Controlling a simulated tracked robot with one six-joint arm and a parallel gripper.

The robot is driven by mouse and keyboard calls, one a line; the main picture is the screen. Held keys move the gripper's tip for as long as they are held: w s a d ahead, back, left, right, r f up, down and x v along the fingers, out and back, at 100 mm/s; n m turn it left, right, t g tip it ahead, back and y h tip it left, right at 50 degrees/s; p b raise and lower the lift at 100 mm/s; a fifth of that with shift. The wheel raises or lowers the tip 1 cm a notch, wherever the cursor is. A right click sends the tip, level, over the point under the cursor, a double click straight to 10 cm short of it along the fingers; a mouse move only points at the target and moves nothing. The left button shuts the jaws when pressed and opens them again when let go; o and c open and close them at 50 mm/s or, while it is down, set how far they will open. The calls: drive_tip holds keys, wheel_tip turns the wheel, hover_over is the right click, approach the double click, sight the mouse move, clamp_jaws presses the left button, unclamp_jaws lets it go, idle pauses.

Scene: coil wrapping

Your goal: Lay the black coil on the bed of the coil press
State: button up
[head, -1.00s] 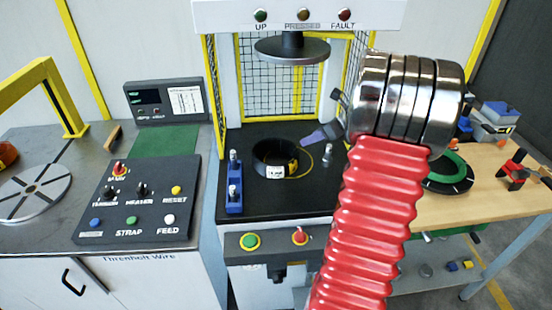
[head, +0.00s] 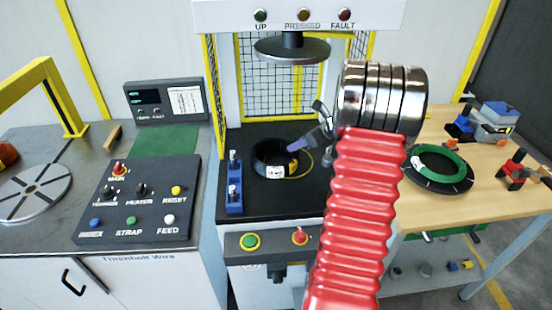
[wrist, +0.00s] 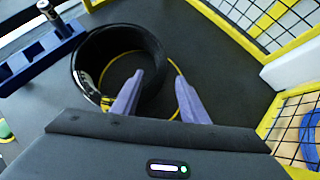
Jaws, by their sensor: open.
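I cannot tell whether either finger touches the coil.
A blue block with pins (head: 234,190) stands left of the coil. The round press plate (head: 292,50) hangs above. Yellow-framed mesh (head: 270,85) closes the back. A control panel (head: 140,195) is at left; a green coil (head: 440,163) lies on the wooden table at right.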

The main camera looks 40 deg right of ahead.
drive_tip(key=shift+x, duration=2.55)
drive_tip(key=shift+c, duration=0.5)
drive_tip(key=shift+d, duration=0.1)
drive_tip(key=c, duration=0.9)
drive_tip(key=shift+s, duration=0.1)
clamp_jaws()
drive_tip(key=shift+f, duration=0.15)
